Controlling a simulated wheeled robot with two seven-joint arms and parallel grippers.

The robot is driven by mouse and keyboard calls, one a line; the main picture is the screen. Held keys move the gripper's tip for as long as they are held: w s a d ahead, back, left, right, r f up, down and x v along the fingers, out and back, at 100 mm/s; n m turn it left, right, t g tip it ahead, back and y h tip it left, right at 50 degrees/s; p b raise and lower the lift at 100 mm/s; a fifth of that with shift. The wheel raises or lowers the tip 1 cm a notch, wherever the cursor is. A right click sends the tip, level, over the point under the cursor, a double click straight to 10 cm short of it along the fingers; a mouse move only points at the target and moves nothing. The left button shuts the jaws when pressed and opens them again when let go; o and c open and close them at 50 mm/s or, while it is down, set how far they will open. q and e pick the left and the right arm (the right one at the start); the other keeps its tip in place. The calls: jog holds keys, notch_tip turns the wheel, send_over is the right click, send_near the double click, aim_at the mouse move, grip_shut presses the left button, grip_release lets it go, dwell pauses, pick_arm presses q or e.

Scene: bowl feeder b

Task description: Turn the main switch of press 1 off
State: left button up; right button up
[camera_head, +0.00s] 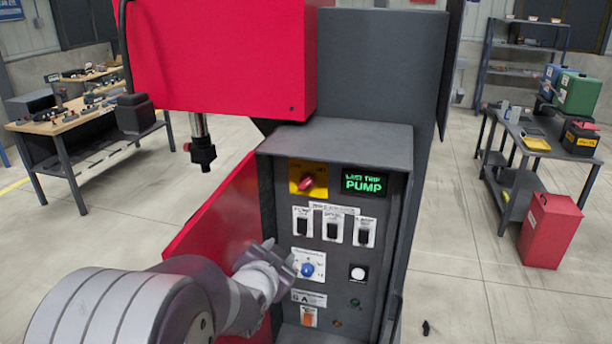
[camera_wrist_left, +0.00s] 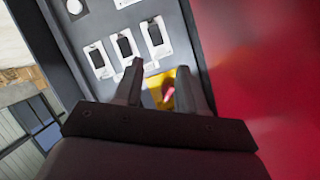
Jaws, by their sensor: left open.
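The main switch is a red rotary knob (camera_head: 308,181) on a yellow plate (camera_head: 297,171) at the upper left of the grey control panel of the red press. My left gripper (camera_head: 280,254) is in front of the panel, below the knob and left of a blue knob (camera_head: 308,269). In the left wrist view the gripper (camera_wrist_left: 160,66) is open, with its two dark fingers spread. The red knob (camera_wrist_left: 168,93) shows between the fingers, partly hidden; the fingers appear apart from it. My right gripper is not in view.
A green-lit display (camera_head: 364,183) reads "LAST TRIP PUMP". Three black switches (camera_head: 333,228) sit below the main switch. A white button (camera_head: 358,273) is at the right. The panel hood (camera_head: 340,140) juts out above. A workbench (camera_head: 60,127) stands behind left.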

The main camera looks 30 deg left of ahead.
pick_arm(q)
notch_tip(320, 180, up, 7)
jog(key=m+t, duration=0.4)
jog(key=p, duration=0.5)
send_near(305, 185)
jog(key=x, duration=0.7)
jog(key=shift+w+a, duration=0.1)
jog(key=shift+w, duration=0.05)
jog(key=shift+w+f, duration=0.1)
jog(key=shift+w, duration=0.45)
jog(key=shift+s, duration=0.1)
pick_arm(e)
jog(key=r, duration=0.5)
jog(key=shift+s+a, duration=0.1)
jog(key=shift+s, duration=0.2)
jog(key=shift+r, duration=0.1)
pick_arm(q)
grip_shut()
